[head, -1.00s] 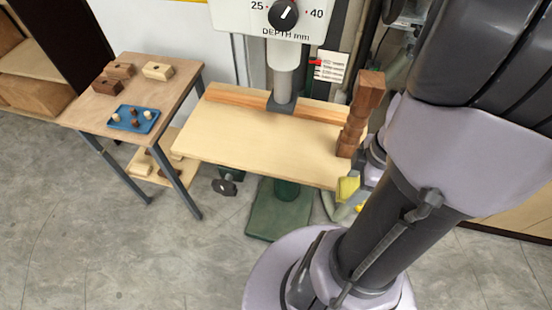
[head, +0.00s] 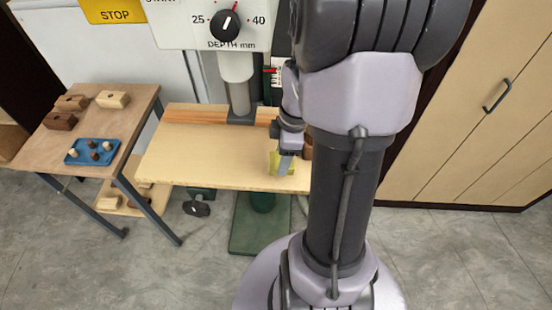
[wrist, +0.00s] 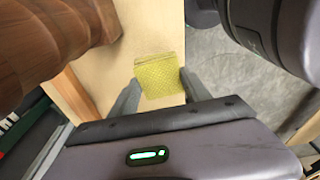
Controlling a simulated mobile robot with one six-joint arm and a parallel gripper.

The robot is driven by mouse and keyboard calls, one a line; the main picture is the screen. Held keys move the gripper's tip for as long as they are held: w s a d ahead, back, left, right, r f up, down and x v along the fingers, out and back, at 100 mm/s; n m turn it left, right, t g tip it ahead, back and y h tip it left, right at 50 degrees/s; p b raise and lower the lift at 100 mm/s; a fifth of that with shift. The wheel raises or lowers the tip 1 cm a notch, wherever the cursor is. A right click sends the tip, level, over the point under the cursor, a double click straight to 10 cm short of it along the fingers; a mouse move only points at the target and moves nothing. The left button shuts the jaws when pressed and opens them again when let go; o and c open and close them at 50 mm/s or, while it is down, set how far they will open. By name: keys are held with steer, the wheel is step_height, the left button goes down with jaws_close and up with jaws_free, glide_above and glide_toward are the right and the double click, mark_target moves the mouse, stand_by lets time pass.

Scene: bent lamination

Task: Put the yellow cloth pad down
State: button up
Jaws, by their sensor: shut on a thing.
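The yellow cloth pad (wrist: 160,77) is between the two fingers of my gripper (wrist: 158,88) in the wrist view. My gripper is shut on it. In the head view the pad (head: 274,162) shows at the fingers of my gripper (head: 285,163), over the right end of the pale wooden drill table (head: 205,160). I cannot tell whether the pad touches the board. My arm hides part of the board's right end.
A turned brown wooden leg (wrist: 82,35) stands close beside my gripper, mostly hidden in the head view. A wooden fence (head: 190,115) runs along the board's back. A side table (head: 90,130) at left holds wooden blocks and a blue tray (head: 93,152). The board's middle is clear.

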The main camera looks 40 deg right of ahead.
mark_target(277, 160)
steer(key=shift+w+f, duration=0.15)
steer(key=shift+w, duration=0.65)
steer(key=f, duration=0.1)
steer(key=f+b, duration=0.1)
steer(key=f, duration=0.1)
steer(key=shift+w+f+b, duration=0.1)
steer(key=shift+w+b, duration=0.2)
steer(key=shift+w, duration=0.05)
steer(key=shift+s, duration=0.1)
steer(key=shift+f, duration=0.25)
steer(key=o, duration=1.5)
steer(key=shift+r, duration=0.1)
steer(key=shift+c, duration=0.2)
steer(key=shift+r, duration=0.1)
